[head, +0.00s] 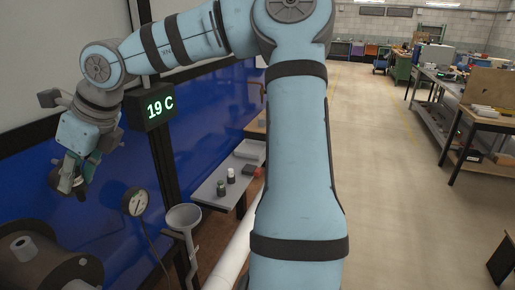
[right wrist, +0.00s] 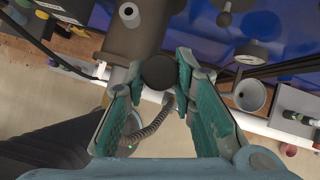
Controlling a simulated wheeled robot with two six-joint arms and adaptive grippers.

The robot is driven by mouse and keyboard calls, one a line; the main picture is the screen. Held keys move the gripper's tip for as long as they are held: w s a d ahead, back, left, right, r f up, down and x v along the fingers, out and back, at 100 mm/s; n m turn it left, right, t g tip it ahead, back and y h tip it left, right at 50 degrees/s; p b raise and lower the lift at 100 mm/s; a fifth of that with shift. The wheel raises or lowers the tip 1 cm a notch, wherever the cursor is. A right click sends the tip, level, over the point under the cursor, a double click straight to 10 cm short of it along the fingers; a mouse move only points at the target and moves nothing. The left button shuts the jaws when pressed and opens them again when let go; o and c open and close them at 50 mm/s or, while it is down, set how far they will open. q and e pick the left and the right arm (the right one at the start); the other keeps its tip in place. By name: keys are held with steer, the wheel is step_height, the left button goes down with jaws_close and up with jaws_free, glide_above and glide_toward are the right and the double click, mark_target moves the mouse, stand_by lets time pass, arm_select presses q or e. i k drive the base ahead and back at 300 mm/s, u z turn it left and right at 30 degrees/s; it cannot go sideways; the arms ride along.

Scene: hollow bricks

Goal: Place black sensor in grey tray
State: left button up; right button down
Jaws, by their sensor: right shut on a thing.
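My right gripper (head: 72,180) hangs at the left of the head view, above and left of the round gauge. In the right wrist view its two teal fingers (right wrist: 158,85) are shut on a dark round thing, which I take as the black sensor (right wrist: 158,71). The sensor shows as a dark shape at the fingers in the head view (head: 54,181), partly hidden by them. A light grey tray (head: 250,149) sits on the far part of the grey shelf, well to the right of the gripper. My left gripper is in neither view.
The grey shelf (head: 212,196) carries two small bottles and a dark block (head: 250,169). A gauge (head: 135,203) and a grey funnel (head: 184,217) stand between gripper and shelf. A brown tank (head: 40,262) is below the gripper. A dark post carries a 19 C display (head: 160,106).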

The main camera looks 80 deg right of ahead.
mark_target(251, 150)
steer(key=z, duration=3.3)
steer(key=i, duration=3.85)
steer(key=u, duration=3.7)
